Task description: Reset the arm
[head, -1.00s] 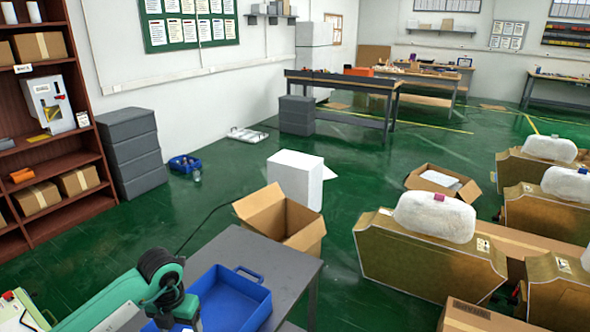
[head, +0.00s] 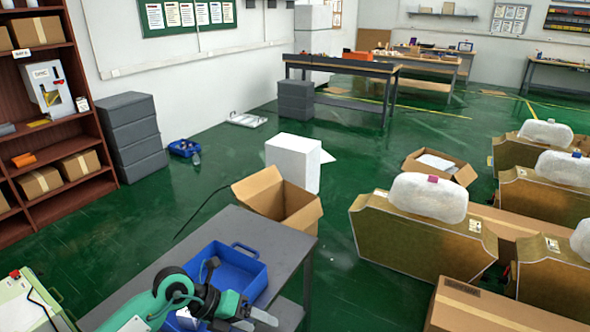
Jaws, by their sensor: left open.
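My left arm comes in from the lower left, green with dark joints. My left gripper (head: 246,310) is at the bottom of the head view, over the front part of a grey table and the near side of a blue tray. Its jaws are apart and I see nothing held between them. The blue tray (head: 258,270) lies on the table and my arm hides its near part. My right gripper does not show.
The grey table (head: 290,262) has bare room right of the tray. An open cardboard box (head: 300,218) stands on the floor behind it. A green-and-white machine (head: 28,305) is at lower left. Brown cases with white pillow-like tops (head: 428,196) stand at right.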

